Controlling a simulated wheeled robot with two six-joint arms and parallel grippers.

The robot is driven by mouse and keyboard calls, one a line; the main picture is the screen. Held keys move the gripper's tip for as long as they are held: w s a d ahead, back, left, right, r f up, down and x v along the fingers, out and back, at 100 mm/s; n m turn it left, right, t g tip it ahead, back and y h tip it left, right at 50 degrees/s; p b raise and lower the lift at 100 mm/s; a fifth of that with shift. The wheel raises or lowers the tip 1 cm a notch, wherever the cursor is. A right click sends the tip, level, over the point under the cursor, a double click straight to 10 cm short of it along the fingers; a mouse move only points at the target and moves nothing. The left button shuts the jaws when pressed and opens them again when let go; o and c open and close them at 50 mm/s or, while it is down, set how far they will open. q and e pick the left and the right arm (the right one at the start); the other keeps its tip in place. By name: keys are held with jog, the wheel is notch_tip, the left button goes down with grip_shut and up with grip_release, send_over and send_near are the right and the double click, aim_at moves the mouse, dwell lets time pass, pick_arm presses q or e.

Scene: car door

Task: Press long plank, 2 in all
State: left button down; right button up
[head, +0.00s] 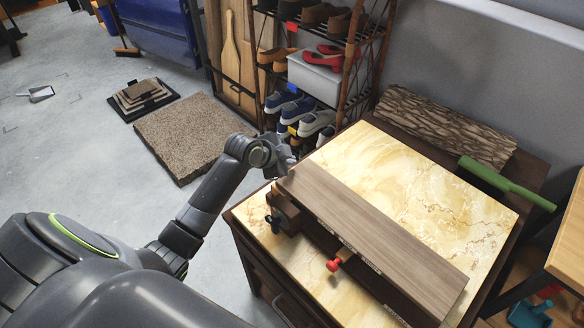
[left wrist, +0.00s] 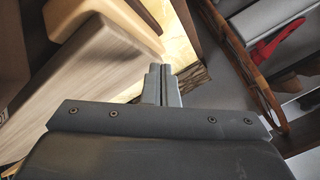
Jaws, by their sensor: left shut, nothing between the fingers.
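A long grey-brown plank (head: 375,240) lies across a vise-like holder (head: 284,211) on the pale marble-patterned bench top (head: 420,205). In the left wrist view the plank's end (left wrist: 85,70) fills the left side. My left gripper (head: 288,164) is at the plank's far left end, just beyond its corner. In the left wrist view its fingers (left wrist: 162,82) are shut together and empty, beside the plank's end. I cannot tell whether they touch it. My right gripper is not in view.
A red-knobbed clamp (head: 333,264) sits at the plank's near side. A shoe rack (head: 315,70) stands behind my left gripper. The bench top behind the plank is clear.

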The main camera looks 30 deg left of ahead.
pick_arm(q)
jog(key=shift+f, duration=0.1)
dwell(0.4)
jog(key=shift+f, duration=0.35)
jog(key=shift+f, duration=0.25)
dwell(0.4)
